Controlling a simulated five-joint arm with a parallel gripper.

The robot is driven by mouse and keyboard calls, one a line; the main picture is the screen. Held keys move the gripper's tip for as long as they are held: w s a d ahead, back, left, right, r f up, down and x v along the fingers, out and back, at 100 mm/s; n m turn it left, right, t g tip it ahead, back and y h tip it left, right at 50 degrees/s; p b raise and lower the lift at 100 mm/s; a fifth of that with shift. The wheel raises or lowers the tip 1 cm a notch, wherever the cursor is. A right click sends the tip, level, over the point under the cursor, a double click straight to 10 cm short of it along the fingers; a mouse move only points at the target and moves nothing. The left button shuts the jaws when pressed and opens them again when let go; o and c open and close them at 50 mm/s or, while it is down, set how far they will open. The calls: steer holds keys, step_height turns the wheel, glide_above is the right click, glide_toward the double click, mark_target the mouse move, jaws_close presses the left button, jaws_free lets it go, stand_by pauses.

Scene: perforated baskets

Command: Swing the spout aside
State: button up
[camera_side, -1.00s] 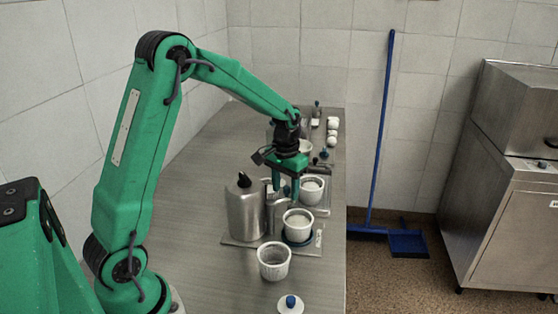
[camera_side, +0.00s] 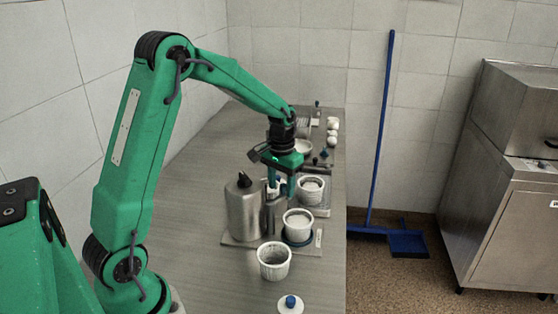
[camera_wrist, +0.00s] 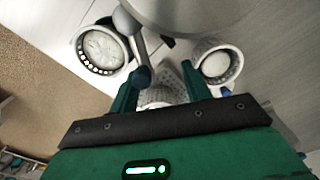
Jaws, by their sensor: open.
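The spout (camera_wrist: 140,50) shows in the wrist view as a grey arm with a dark blue-grey knob at its lower end, reaching down from the metal vessel at the top. My gripper (camera_wrist: 160,88) is open, and the knob lies between its two green fingers, close to the left one. I cannot tell whether they touch. In the side view my gripper (camera_side: 281,191) is low beside the steel tank (camera_side: 244,212), and its fingers largely hide the spout. Below the spout, a grey perforated piece (camera_wrist: 168,86) shows between the fingers.
White perforated baskets stand close by: one behind right (camera_side: 311,190), one on a blue ring (camera_side: 298,224), and one nearer the front (camera_side: 274,261). A white lid with a blue knob (camera_side: 290,305) lies at the front edge. The counter left of the tank is clear.

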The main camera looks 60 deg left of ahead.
steer(key=shift+s+a, duration=0.15)
steer(key=shift+a, duration=0.3)
stand_by(0.3)
steer(key=shift+s+a, duration=0.3)
steer(key=shift+a, duration=0.25)
steer(key=shift+s+a, duration=0.3)
stand_by(0.5)
steer(key=shift+c, duration=0.7)
steer(key=shift+r, duration=0.15)
step_height(320, 180, up, 7)
stand_by(0.6)
stand_by(0.4)
